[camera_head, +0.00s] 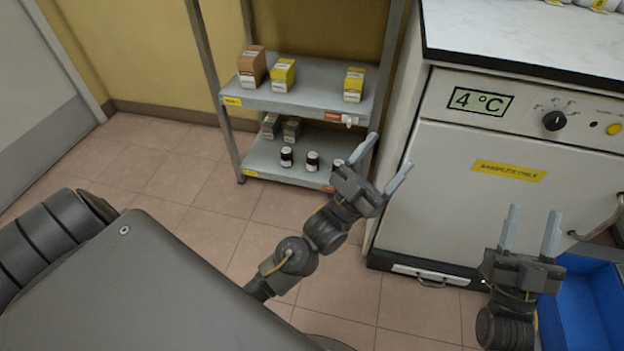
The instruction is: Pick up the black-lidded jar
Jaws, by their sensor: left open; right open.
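I cannot tell which one the task means. My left gripper (384,166) is open and empty, in front of the rack's right side and close to the right jar in the picture. My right gripper (530,230) is open and empty, in front of the white fridge, far right of the jars.
The rack's upper shelf (318,98) holds a brown box (252,67) and yellow boxes (283,75). Small grey boxes (291,130) stand behind the jars. The white fridge (450,190) borders the rack. A blue bin (580,310) is at lower right. Floor left of the rack is clear.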

